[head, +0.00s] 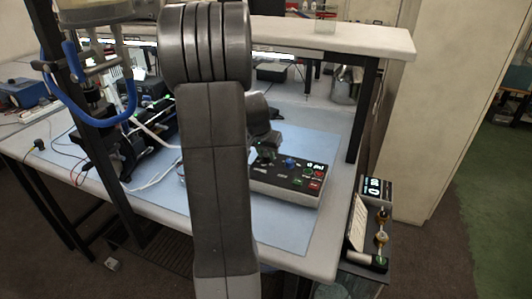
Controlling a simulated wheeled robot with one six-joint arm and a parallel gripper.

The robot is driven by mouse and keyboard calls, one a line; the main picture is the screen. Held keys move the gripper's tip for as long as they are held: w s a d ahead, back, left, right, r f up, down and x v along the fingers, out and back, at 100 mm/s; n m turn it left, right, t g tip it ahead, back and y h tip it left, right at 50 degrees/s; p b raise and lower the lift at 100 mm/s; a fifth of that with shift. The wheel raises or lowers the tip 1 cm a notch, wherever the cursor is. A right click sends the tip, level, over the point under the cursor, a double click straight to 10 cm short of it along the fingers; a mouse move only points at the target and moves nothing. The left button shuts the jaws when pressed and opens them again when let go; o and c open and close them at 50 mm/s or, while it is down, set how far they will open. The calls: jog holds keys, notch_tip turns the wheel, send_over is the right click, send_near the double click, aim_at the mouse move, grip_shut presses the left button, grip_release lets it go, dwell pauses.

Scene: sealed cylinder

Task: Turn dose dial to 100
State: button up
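A dark control box (288,182) with a pale front edge sits on the blue mat. Its top carries a blue knob (290,162), a small lit display (317,167), and green and red buttons near its right end. Which control is the dose dial, and what it reads, is too small to tell. My gripper (266,152) is over the left part of the box, left of the blue knob. Its fingers are small, dark and partly hidden by my arm, so I cannot see whether they touch anything or hold anything.
The blue mat (285,230) has bare room in front of the box. A shelf (340,37) stands behind. Black equipment and cables (140,140) lie left. A separate unit (375,190) with a lit display and brass parts stands right of the table.

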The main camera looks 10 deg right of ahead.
jog(key=shift+c, duration=0.6)
jog(key=shift+n, duration=0.3)
jog(key=shift+r+n+t+y+p, duration=0.1)
jog(key=shift+n+t+y+p, duration=0.25)
jog(key=shift+n+p, duration=0.4)
jog(key=n, duration=0.2)
jog(key=n+y, duration=0.1)
jog(key=shift+d+n+y, duration=0.15)
jog(key=shift+n+y, duration=0.1)
jog(key=shift+n, duration=0.1)
jog(key=n+b, duration=0.1)
jog(key=n, duration=0.1)
jog(key=n+y+b, duration=0.1)
jog(key=n, duration=0.1)
jog(key=shift+f+y+b, duration=0.2)
jog(key=shift+y+b, duration=0.1)
jog(key=shift+b, duration=0.05)
jog(key=shift+r+n+y+b, duration=0.1)
jog(key=shift+n+y+b, duration=0.65)
jog(key=shift+n, duration=1.35)
